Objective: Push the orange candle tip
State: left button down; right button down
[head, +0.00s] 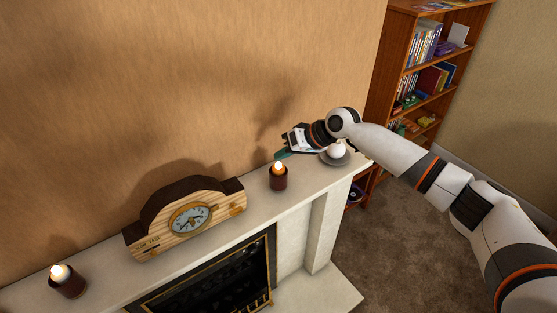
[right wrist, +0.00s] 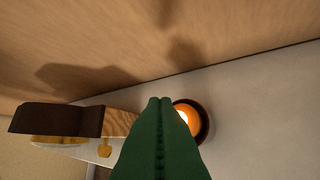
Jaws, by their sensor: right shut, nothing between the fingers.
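The orange candle (head: 278,168) glows in a dark brown cup on the mantel, right of the clock. In the right wrist view the orange candle (right wrist: 189,117) shows just right of my finger tips, partly covered by them. My right gripper (head: 281,155) reaches in from the right above the mantel, with its green fingers shut and empty. In the right wrist view its fingers (right wrist: 160,103) lie together. The tips are close to the candle's top; I cannot tell whether they touch it. My left gripper is not in view.
A wooden clock (head: 188,219) stands on the mantel (head: 225,228) left of the candle. Another candle (head: 63,278) is at the far left. A white ball-like thing (head: 337,151) sits on a grey dish under my right arm. A bookcase (head: 398,50) stands behind at right.

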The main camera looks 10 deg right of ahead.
notch_tip(320, 180, up, 6)
jog(key=p, duration=0.5)
jog(key=shift+p, duration=0.35)
jog(key=shift+f, duration=0.1)
